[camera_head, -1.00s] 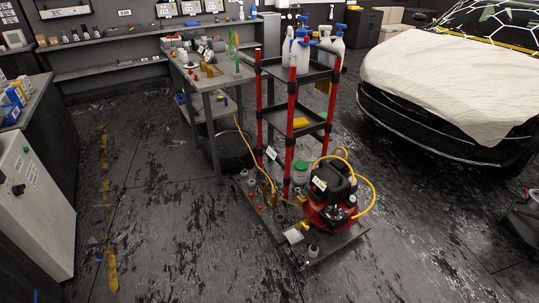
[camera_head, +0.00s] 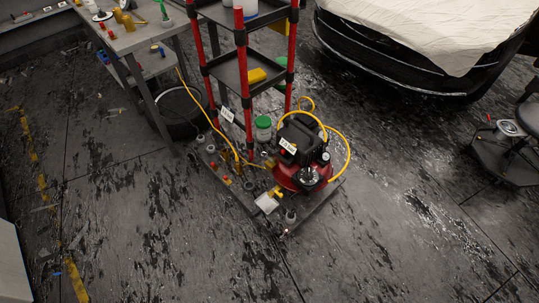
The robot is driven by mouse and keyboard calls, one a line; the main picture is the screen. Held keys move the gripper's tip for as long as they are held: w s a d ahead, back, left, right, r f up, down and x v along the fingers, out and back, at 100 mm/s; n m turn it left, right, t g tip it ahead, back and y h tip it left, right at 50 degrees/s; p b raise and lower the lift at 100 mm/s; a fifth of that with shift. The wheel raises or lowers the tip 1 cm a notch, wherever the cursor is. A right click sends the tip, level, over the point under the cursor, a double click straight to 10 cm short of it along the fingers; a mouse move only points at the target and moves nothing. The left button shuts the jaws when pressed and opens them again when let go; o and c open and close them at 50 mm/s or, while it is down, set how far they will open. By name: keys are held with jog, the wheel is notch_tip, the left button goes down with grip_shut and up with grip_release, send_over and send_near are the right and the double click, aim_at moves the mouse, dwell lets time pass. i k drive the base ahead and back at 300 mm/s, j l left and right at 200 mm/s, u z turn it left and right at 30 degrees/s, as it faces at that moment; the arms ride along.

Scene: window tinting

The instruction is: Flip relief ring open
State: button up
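A red and black pump-like unit (camera_head: 302,168) with a white label and a yellow hose (camera_head: 347,163) sits on a low dark platform (camera_head: 325,198) near the picture's middle. A small dark round part (camera_head: 306,174) shows at its front. I cannot make out a relief ring on it; it is too small to tell or hidden. Several small fittings and bottles stand on the platform to the left of the unit. My gripper is not in view.
A red-posted shelf cart (camera_head: 244,75) rises behind the unit. A covered car (camera_head: 400,55) is at the upper right, a low dark stand (camera_head: 500,155) at the right. The front floor is clear.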

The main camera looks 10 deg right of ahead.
aim_at(271, 161)
jog(key=i+j+z, duration=0.15)
jog(key=z, duration=0.2)
jog(key=i+j+z, duration=0.1)
jog(key=z, duration=0.25)
jog(key=j+z, duration=0.35)
jog(key=i+j+z, duration=0.15)
jog(key=j, duration=0.4)
jog(key=i+j+z, duration=0.15)
jog(key=j, duration=0.45)
jog(key=j+z, duration=0.1)
jog(key=j, duration=0.5)
jog(key=i+j+z, duration=0.15)
jog(key=j, duration=1.3)
jog(key=i+j, duration=0.15)
jog(key=j, duration=0.75)
